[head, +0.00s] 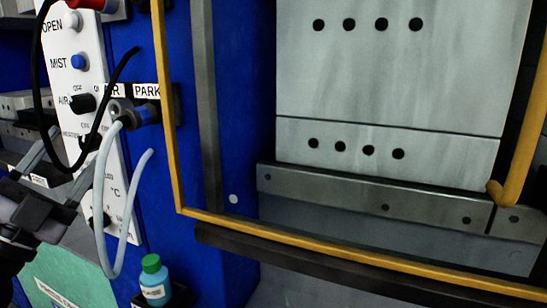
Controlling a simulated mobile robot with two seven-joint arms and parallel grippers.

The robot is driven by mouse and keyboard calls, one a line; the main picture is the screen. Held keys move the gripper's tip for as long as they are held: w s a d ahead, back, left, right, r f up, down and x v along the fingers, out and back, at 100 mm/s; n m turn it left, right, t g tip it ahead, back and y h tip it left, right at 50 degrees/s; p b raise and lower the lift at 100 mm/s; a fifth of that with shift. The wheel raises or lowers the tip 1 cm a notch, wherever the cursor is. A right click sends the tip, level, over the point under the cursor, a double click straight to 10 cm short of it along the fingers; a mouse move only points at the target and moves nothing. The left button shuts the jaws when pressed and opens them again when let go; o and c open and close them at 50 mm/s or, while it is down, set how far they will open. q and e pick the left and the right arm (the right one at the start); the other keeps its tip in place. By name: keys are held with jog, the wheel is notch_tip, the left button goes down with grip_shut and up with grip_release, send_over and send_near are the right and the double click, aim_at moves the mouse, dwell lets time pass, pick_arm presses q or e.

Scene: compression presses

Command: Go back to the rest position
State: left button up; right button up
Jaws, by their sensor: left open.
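My left gripper (68,160) is at the left edge of the head view, in front of the white control panel (88,130). My right gripper is not in view.
The blue press (179,150) has a yellow guard frame (171,110) before grey platens (400,60). A blue bottle with a green cap (154,280) stands low beside the hose. A green sheet (75,280) is at lower left. Knobs and buttons stick out of the panel.

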pick_arm(q)
jog(key=s+a+f+n+g+y, duration=0.2)
jog(key=f+n+g+y, duration=0.2)
jog(key=f+n+y, duration=0.75)
jog(key=s+a+f+n+g+y, duration=0.3)
jog(key=f+n+g+y, duration=0.3)
jog(key=f, duration=1)
jog(key=s+d+f+g+h, duration=0.4)
jog(key=s+d+f+g, duration=0.15)
jog(key=s+f, duration=0.35)
jog(key=s+d+f+g+h, duration=0.35)
jog(key=s+d+f, duration=0.25)
jog(key=s, duration=0.4)
jog(key=w+d+f+m+t+h+p, duration=0.1)
jog(key=w+d+f+t+p, duration=0.1)
jog(key=w+t+p, duration=0.4)
jog(key=shift+w+f, duration=0.45)
